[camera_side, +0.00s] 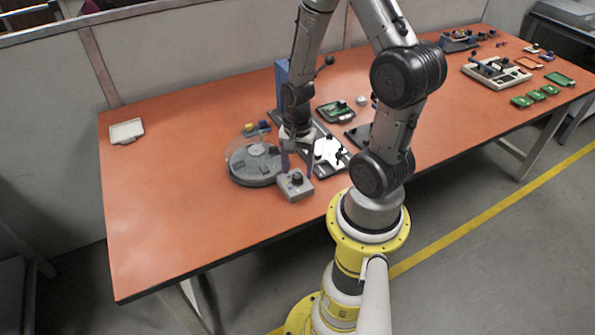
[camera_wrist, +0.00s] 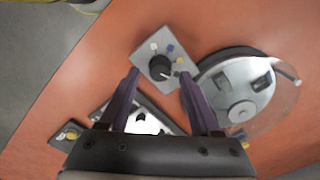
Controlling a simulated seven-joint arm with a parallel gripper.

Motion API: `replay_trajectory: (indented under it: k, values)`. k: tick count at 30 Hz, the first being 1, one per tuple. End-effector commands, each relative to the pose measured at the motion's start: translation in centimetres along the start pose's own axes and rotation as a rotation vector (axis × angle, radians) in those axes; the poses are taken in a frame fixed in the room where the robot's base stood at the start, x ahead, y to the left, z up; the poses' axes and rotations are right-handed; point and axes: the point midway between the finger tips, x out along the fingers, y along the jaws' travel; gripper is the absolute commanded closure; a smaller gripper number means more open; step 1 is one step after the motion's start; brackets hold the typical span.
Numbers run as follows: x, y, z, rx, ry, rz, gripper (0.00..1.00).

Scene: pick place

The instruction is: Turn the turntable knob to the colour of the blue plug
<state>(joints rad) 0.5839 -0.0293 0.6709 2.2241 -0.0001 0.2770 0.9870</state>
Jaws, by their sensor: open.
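The black turntable knob (camera_wrist: 160,67) sits on a grey control box (camera_wrist: 147,55) with small colour marks around it, among them a blue and a yellowish one. A pale pointer line on the knob faces lower right in the wrist view. My gripper (camera_wrist: 158,73) is open, with its purple fingers appearing on either side of the knob; contact cannot be told. In the side view my gripper (camera_side: 297,164) is just above the control box (camera_side: 296,189). The round grey turntable (camera_side: 254,165) is left of it.
A white-topped fixture (camera_side: 330,151) and a blue upright post (camera_side: 282,73) are close to my gripper. A green board tray (camera_side: 336,112) lies behind. A pale tray (camera_side: 127,131) is at the far left.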

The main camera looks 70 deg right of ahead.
Motion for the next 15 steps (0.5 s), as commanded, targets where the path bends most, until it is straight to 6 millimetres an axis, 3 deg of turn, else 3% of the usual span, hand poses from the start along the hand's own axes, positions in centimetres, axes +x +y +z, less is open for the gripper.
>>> replay_trajectory:
  k: [6,15]
  values:
    - [1.6,0.0,0.0,0.000,0.000,-0.001,0.36]
    - [1.8,0.0,0.0,0.000,0.001,-0.001,0.36]
